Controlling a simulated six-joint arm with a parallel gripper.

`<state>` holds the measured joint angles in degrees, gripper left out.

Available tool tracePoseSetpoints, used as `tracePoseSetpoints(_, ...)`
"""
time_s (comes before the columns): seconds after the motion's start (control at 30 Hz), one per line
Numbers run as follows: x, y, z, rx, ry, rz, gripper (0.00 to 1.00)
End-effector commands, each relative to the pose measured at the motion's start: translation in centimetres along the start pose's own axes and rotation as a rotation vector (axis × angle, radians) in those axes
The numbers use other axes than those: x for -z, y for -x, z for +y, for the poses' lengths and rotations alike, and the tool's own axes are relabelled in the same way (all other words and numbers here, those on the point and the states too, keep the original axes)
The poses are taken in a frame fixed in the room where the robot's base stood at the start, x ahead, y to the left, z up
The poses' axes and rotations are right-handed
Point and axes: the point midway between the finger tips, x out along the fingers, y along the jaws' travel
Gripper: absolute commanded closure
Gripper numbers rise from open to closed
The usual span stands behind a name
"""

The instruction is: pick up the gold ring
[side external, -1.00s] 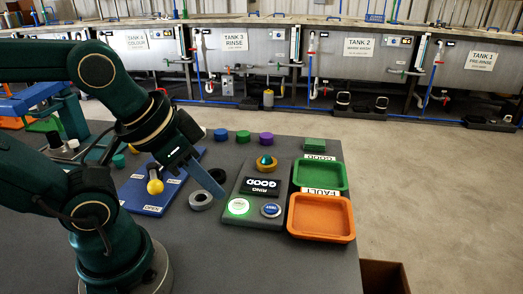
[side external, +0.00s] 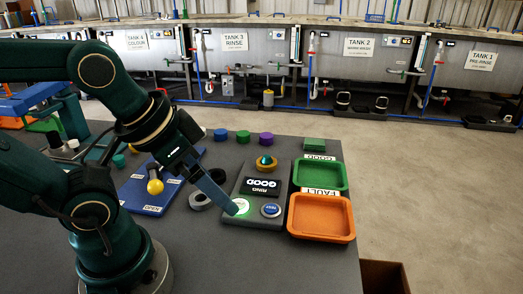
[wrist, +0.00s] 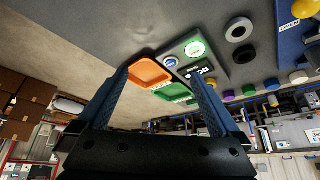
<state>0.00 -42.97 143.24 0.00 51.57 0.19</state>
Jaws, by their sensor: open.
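The gold ring (side external: 266,168) sits at the far end of the grey test panel (side external: 234,216), around a teal dome-like piece. The gripper is apart from the ring. In the wrist view the fingers of my gripper (wrist: 160,78) are spread with nothing held between them.
A green tray (side external: 334,176) and an orange tray (side external: 322,237) stand right of the panel. A blue TEST button (side external: 271,210) is beside the white-green one. Grey rings (side external: 201,200) lie left of it. Blue, green and purple discs (side external: 265,139) stand behind. A yellow ball (side external: 155,187) tops a blue board.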

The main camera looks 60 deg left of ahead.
Motion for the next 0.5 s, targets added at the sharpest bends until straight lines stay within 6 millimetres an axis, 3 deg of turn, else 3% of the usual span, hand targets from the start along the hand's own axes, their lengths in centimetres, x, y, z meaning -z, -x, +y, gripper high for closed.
tracePoseSetpoints(0.17, 0.2, 0.4, -1.2, 0.057, -0.139, -0.004, 0.00)
tracePoseSetpoints(0.5, 4.4, 0.1, -7.6, 0.324, -0.655, -0.221, 0.00)
